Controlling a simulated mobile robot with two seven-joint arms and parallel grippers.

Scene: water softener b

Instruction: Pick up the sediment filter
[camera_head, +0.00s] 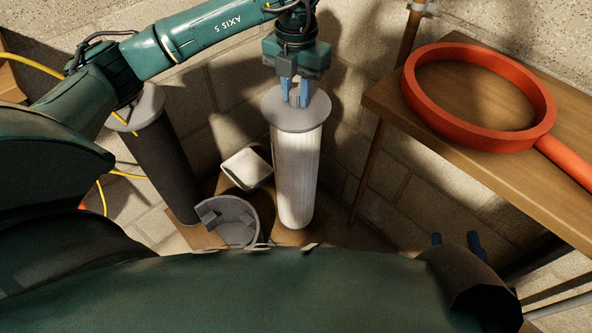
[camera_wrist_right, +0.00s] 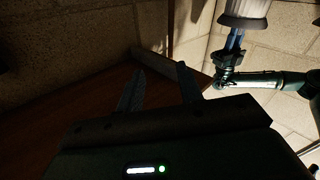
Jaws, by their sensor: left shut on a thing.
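The sediment filter (camera_head: 296,175) is a white pleated cylinder with a round grey cap, upright in the middle of the head view. My left gripper (camera_head: 295,97) reaches in from above, its blue fingers shut on the top of the cap. The filter also shows at the top of the right wrist view (camera_wrist_right: 246,18), with the left gripper (camera_wrist_right: 236,40) against it. My right gripper (camera_head: 457,242) is low on the right of the head view, away from the filter. Its fingers stand apart with nothing between them in the wrist view (camera_wrist_right: 160,84).
A dark cylinder (camera_head: 165,160) with a grey cap stands left of the filter. A grey open housing (camera_head: 235,220) and a small white container (camera_head: 247,168) are between them. A wooden bench (camera_head: 395,115) holds a large orange ring wrench (camera_head: 540,120) on the right. Block walls stand behind.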

